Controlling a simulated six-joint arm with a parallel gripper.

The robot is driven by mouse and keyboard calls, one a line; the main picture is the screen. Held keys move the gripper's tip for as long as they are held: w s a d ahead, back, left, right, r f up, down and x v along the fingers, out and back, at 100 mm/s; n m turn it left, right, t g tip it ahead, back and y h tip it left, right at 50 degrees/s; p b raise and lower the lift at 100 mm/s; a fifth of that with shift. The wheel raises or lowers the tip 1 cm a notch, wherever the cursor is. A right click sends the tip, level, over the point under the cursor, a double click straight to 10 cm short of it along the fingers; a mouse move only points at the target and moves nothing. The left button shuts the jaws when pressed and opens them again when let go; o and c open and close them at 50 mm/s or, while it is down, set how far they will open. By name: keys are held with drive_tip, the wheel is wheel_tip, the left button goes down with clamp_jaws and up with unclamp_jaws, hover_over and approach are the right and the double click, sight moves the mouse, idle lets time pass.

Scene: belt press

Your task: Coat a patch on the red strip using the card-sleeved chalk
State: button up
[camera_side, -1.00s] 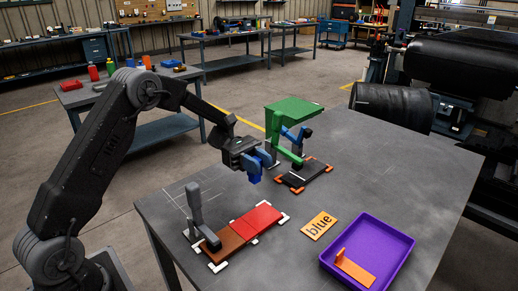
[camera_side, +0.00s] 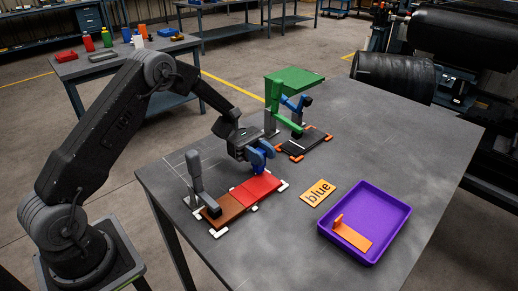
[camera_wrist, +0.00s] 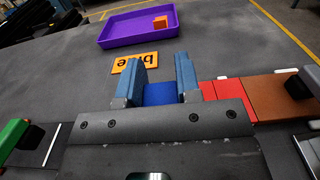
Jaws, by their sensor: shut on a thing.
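The red strip (camera_side: 256,187) lies flat on the table, end to end with a brown strip (camera_side: 222,208). In the wrist view the red strip (camera_wrist: 230,90) is to the right of my fingers. My gripper (camera_side: 260,155) is shut on a blue block, which I take to be the chalk (camera_wrist: 160,94); it shows between the two blue-grey fingers in the wrist view. No card sleeve can be made out. My gripper is low, near the far end of the red strip. Whether the chalk touches anything is hidden by the fingers.
A grey lever clamp (camera_side: 197,178) stands at the brown end. Behind my gripper are a green stand (camera_side: 292,80) and a black strip (camera_side: 304,143) with orange corners. An orange "blue" card (camera_side: 318,192) and a purple tray (camera_side: 398,228) holding an orange piece (camera_side: 352,237) are to the right.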

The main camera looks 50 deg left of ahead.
drive_tip(key=shift+d+r, duration=0.2)
drive_tip(key=shift+d, duration=0.45)
drive_tip(key=shift+d+r, duration=0.15)
drive_tip(key=shift+d, duration=1.95)
drive_tip(key=shift+a, duration=3.5)
drive_tip(key=shift+r, duration=3.3)
